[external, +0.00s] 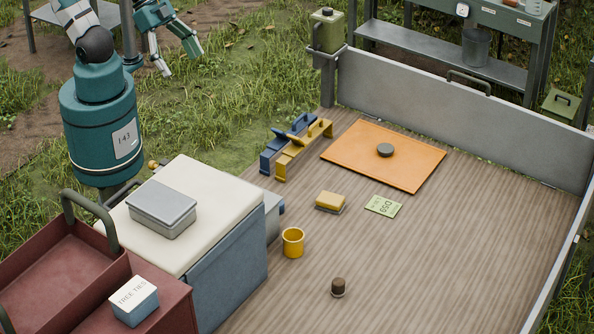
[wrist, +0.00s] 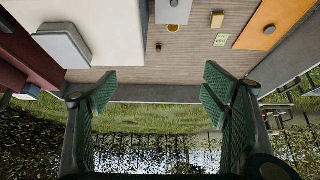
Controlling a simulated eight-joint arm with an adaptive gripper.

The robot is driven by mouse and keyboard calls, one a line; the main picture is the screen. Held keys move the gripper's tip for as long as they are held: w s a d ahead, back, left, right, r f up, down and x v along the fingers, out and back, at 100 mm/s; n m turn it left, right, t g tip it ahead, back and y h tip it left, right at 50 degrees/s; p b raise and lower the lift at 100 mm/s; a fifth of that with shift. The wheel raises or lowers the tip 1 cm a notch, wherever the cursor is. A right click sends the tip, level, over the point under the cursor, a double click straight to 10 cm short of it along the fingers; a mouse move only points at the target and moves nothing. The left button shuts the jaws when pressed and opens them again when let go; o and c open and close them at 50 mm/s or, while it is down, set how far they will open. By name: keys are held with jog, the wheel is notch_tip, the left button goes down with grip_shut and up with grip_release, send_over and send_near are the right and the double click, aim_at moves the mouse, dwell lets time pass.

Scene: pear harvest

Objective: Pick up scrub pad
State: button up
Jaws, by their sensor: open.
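The scrub pad, a small yellow block with a darker underside (external: 330,201), lies flat on the wooden deck near its middle in the external view. It also shows small near the top of the wrist view (wrist: 217,20). My gripper (external: 181,62) is at the upper left in the external view, raised over the grass outside the deck and well apart from the pad. In the wrist view my gripper's green ribbed fingers (wrist: 160,88) are spread wide with nothing between them.
A yellow mug (external: 293,242), a dark brown cylinder (external: 338,286) and a green card (external: 384,206) stand or lie around the pad. An orange board (external: 370,165) carries a dark puck (external: 385,150). Blue and yellow clamp-like tools (external: 296,142) are behind. A grey panel (external: 450,115) edges the deck.

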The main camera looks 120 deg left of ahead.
jog(key=w+a+f+n+g+b, duration=0.1)
jog(key=w+a+f+n+b, duration=0.15)
jog(key=w, duration=0.35)
jog(key=w+a+f+n+g+b, duration=0.1)
jog(key=w+a+f+n, duration=0.2)
jog(key=w, duration=0.4)
jog(key=n+g+b, duration=0.5)
jog(key=n+b, duration=0.5)
jog(key=n, duration=0.4)
send_over(331, 198)
notch_tip(331, 198, down, 48)
jog(key=shift+d+r, duration=0.1)
jog(key=shift+r, duration=0.15)
jog(key=shift+f, duration=0.2)
jog(key=shift+f, duration=0.1)
jog(key=shift+f, duration=1.2)
